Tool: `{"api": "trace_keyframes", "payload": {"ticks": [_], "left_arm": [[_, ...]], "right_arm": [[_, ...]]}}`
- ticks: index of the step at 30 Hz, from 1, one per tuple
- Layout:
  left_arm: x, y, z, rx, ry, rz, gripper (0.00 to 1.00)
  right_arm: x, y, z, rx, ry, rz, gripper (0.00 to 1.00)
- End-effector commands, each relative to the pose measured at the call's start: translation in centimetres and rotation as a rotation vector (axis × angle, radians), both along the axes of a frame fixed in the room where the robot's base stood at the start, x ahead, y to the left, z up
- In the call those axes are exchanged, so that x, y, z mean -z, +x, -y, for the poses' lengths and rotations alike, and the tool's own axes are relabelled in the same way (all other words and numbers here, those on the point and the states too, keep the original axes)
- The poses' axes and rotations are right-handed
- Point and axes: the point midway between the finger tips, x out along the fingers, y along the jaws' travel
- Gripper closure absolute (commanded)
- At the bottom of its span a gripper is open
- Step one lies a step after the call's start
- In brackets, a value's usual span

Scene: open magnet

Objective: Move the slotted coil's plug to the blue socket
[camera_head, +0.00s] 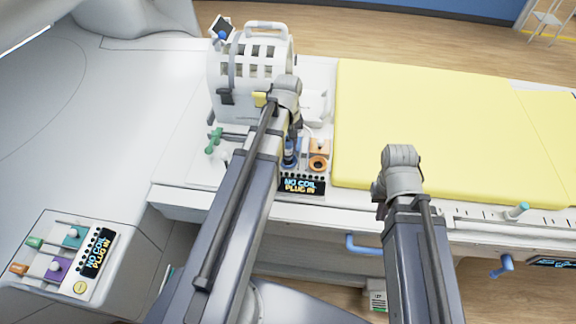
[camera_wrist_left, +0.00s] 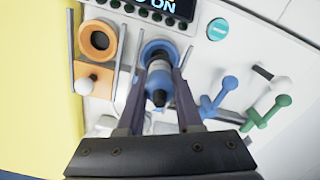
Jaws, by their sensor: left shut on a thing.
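The slotted coil (camera_head: 247,72), a white barrel with slots and a top handle, stands on the white table at the left end of the yellow mattress. In the left wrist view my left gripper (camera_wrist_left: 160,102) is shut on a plug (camera_wrist_left: 158,85) with a grey and blue body. The plug is at the blue socket (camera_wrist_left: 150,48), overlapping its ring; I cannot tell whether it is fully seated. In the head view my left arm partly covers this area, with a blue part (camera_head: 289,158) showing beside it. My right gripper's jaws are not visible.
An orange socket (camera_wrist_left: 98,40) lies beside the blue one. Blue (camera_wrist_left: 212,105) and green (camera_wrist_left: 272,118) handles stand on the other side. The panel display (camera_head: 302,185) reads "NO COIL PLUG IN". The yellow mattress (camera_head: 430,120) is bare.

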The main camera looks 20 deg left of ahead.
Motion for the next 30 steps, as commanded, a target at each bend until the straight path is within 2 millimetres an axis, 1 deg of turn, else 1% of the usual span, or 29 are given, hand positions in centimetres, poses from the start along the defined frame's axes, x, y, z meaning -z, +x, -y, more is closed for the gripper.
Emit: {"api": "trace_keyframes", "payload": {"ticks": [8, 30], "left_arm": [[0.2, 0.0, 0.0, 0.0, 0.0, 0.0, 1.0], [1.7, 0.0, 0.0, 0.0, 0.0, 0.0, 1.0]], "right_arm": [[0.2, 0.0, 0.0, 0.0, 0.0, 0.0, 1.0], [1.7, 0.0, 0.0, 0.0, 0.0, 0.0, 1.0]]}}
